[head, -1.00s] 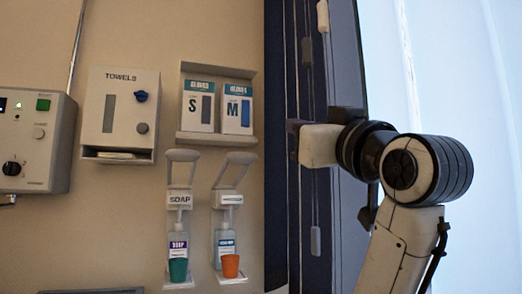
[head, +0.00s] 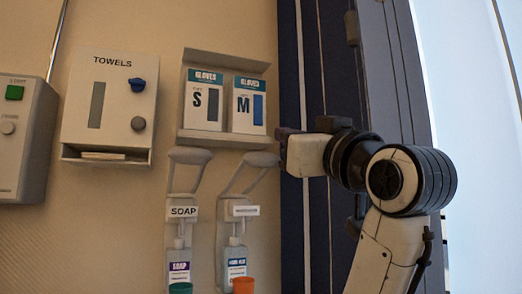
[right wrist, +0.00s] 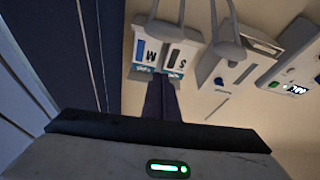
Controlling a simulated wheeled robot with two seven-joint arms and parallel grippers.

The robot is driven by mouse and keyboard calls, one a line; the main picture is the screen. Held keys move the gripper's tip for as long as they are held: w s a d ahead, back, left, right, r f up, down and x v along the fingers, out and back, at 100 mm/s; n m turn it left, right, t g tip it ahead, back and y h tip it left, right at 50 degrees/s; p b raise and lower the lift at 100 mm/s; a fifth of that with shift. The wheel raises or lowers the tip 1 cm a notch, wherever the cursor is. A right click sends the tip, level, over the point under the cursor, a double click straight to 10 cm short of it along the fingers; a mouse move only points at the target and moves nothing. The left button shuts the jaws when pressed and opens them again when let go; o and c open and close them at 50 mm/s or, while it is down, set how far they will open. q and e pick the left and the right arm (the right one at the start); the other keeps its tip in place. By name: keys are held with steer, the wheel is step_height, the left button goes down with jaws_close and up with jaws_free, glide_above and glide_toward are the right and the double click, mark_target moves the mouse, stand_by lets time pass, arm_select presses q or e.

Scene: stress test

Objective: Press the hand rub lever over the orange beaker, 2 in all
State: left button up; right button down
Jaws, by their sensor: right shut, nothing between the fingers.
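The hand rub dispenser (head: 237,240) hangs on the wall with a grey lever (head: 262,160) sticking out at its top. The orange beaker (head: 243,285) sits beneath it, cut by the lower edge of the head view. My right gripper (head: 283,141) is shut and empty, just above and to the right of the lever's end in the picture; a gap shows between them. In the right wrist view, which is upside down, the shut fingers (right wrist: 161,98) point toward the glove boxes, and the hand rub lever (right wrist: 160,29) shows beyond them. My left gripper is out of view.
The soap dispenser (head: 181,240) with its own lever (head: 190,156) and a green beaker (head: 180,288) is close on the left. A glove shelf (head: 222,140) is just above the levers. A towel dispenser (head: 110,105) and a control box (head: 22,140) are further left.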

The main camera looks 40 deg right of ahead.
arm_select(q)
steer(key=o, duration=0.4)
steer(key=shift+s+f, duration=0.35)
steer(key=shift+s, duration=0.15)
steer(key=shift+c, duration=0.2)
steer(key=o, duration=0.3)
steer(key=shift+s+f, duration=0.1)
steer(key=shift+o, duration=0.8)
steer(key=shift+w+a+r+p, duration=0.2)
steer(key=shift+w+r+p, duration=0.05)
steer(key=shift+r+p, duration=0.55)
arm_select(e)
steer(key=w+d, duration=0.2)
steer(key=w, duration=0.7)
steer(key=shift+w+d+f, duration=0.15)
steer(key=shift+f, duration=0.1)
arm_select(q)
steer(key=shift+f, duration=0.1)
